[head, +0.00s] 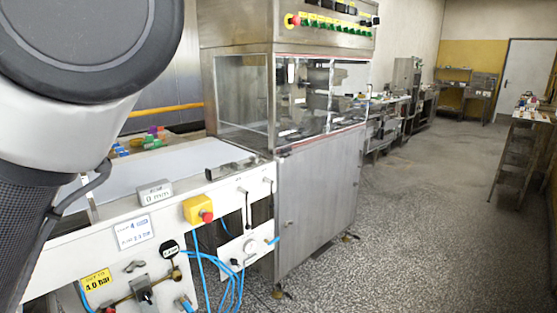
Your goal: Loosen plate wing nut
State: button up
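A small dark wing-shaped part (135,266) sits on the white front panel of the conveyor machine (60,285), near the lower left. It looks like a wing nut, but it is too small to be sure. A grey knob or lever with a dark body (143,290) is just below it, beside a brass-coloured fitting. My arm fills the left side of the head view and hides part of the machine behind it. My gripper is out of view.
A yellow box with a red button (203,211) and blue hoses (230,285) stick out from the panel. A steel cabinet with clear windows (318,190) stands beyond.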

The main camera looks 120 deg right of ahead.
aim_at(255, 160)
jog(key=z, duration=3.95)
jog(key=i+l+u, duration=0.25)
jog(key=u, duration=0.15)
jog(key=i+l+u, duration=0.2)
jog(key=l+u, duration=0.2)
